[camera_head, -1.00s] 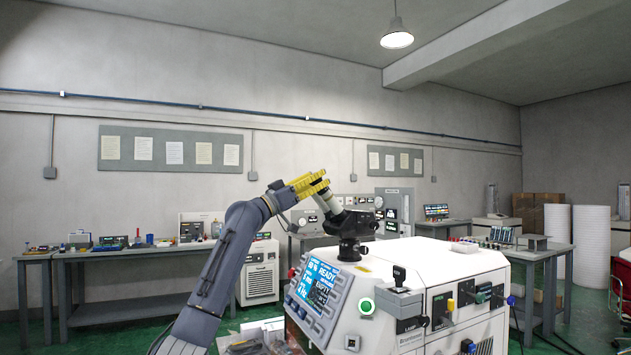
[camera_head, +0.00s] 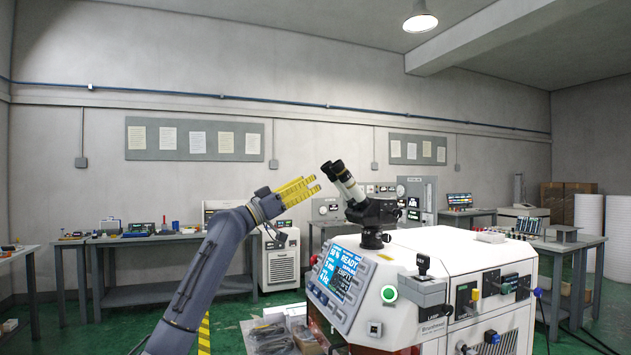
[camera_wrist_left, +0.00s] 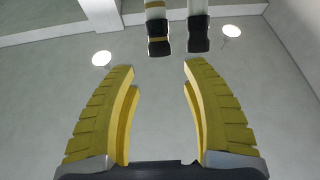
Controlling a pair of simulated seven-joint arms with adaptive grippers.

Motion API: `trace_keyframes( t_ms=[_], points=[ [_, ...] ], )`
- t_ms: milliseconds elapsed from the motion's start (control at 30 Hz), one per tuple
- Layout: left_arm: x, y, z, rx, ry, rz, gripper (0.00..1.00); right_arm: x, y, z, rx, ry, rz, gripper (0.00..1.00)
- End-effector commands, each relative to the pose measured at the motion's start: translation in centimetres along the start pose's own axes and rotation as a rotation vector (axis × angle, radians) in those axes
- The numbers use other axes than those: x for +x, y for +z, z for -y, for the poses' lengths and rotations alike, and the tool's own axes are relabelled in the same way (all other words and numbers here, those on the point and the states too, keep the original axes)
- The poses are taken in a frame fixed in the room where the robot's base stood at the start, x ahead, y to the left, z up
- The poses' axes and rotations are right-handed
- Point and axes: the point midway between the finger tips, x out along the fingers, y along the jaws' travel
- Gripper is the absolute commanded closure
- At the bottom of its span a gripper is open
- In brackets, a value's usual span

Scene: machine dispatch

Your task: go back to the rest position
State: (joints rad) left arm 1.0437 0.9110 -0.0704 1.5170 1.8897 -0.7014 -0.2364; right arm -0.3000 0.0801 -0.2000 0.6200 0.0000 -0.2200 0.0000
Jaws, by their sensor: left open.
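My left gripper (camera_head: 313,184), with yellow fingers, is raised in the air to the left of the microscope eyepieces (camera_head: 341,178). In the left wrist view its two fingers (camera_wrist_left: 158,70) stand apart with nothing between them. The dark ends of the eyepieces (camera_wrist_left: 178,38) show beyond the fingertips in that view. In the head view a gap shows between the fingertips and the eyepieces. My right gripper is in neither view.
A white machine (camera_head: 455,262) with a lit screen (camera_head: 340,272) and a green button (camera_head: 389,293) stands at the right, carrying the microscope. Benches (camera_head: 150,241) line the back wall. Bagged items (camera_head: 275,335) lie left of the machine.

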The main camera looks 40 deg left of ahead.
Motion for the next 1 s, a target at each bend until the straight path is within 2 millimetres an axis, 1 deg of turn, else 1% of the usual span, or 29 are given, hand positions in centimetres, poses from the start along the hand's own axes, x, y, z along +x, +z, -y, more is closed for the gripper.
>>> trace_keyframes(
  t_ms=[200,633,733,767,867,967,1000],
  points=[
    [-0.8,0.0,-0.1,0.0,0.001,0.0,0.53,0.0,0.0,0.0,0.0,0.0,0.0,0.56],
    [-0.8,0.0,-0.1,0.0,0.001,0.0,0.53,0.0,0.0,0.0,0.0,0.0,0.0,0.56],
    [-0.8,0.5,0.5,-0.007,-0.012,-0.004,0.53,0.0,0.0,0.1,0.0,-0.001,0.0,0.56],
    [-0.9,0.8,0.9,-0.012,-0.021,-0.008,0.53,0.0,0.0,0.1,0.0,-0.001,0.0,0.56],
    [-1.2,3.1,3.3,-0.042,-0.08,-0.031,0.53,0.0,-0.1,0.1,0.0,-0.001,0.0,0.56],
    [-2.4,6.7,7.0,-0.08,-0.176,-0.063,0.53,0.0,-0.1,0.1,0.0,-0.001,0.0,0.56],
    [-3.1,8.5,8.6,-0.096,-0.223,-0.077,0.53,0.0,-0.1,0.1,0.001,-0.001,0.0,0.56]
  ],
)
